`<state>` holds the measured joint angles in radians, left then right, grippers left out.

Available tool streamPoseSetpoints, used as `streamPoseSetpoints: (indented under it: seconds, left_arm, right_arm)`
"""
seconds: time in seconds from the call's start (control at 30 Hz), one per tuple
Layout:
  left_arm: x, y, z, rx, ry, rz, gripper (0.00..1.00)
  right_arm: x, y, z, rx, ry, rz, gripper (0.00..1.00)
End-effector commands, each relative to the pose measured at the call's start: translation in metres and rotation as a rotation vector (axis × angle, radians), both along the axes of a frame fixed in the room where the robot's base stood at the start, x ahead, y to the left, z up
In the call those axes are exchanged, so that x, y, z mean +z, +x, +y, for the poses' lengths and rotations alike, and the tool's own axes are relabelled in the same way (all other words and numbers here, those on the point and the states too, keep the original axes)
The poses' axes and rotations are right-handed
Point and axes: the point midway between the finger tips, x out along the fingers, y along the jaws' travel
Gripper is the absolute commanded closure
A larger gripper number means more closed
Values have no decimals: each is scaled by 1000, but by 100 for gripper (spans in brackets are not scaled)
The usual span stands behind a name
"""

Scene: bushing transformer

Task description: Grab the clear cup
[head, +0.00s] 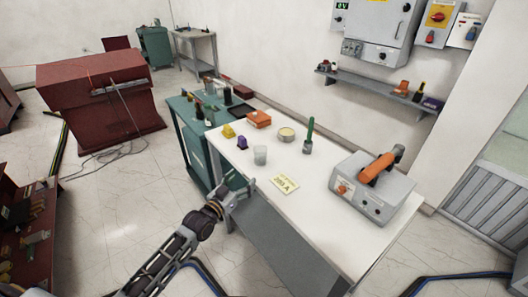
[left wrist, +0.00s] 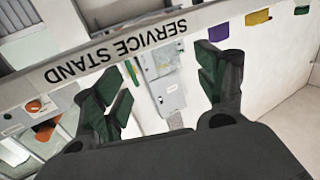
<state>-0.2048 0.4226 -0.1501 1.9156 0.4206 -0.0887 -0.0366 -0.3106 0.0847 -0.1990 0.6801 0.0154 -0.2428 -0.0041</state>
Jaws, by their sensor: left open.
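The clear cup (head: 260,156) stands upright on the white table top (head: 325,200), near its front-left edge. My left gripper (head: 249,185) is in front of that edge, just short of the cup and apart from it. In the left wrist view its two dark fingers (left wrist: 158,82) are spread wide with nothing between them. Beyond them shows the table's front edge with upside-down "SERVICE STAND" lettering (left wrist: 115,50). I cannot make out the cup in that view. My right gripper is not in view.
A grey device with an orange handle (head: 372,187) stands to the right.

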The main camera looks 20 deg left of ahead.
Motion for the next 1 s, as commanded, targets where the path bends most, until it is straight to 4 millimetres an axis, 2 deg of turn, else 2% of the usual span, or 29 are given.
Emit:
streamPoseSetpoints:
  seconds: [0.03, 0.23, 0.67, 1.0]
  left_arm:
    - [10, 2, 2, 1, 0, -9, 28]
    - [21, 6, 5, 4, -1, -31, 28]
    - [21, 7, 5, 5, -1, -34, 28]
    - [21, 25, 1, 5, -2, -34, 28]
  right_arm:
    - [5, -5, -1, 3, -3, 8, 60]
    - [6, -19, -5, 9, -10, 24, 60]
    - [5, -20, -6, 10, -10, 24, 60]
    - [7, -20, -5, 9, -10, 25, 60]
